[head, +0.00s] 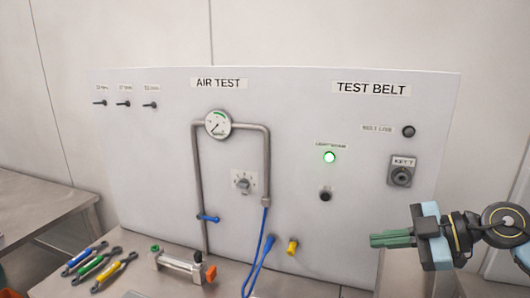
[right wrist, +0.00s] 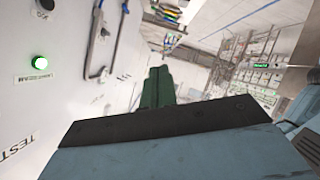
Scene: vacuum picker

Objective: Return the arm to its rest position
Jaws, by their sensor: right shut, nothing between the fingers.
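My right gripper (head: 374,240) comes in from the right edge in the head view, in front of the lower right part of the white test panel (head: 300,150). Its green fingers are shut together with nothing between them and point left. In the right wrist view the green fingers (right wrist: 158,86) also lie together, with the panel on the left side of the picture. The gripper looks apart from the panel and the table. My left gripper is not in view.
The panel carries a gauge (head: 218,123), a lit green lamp (head: 330,157) and a key switch (head: 401,172).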

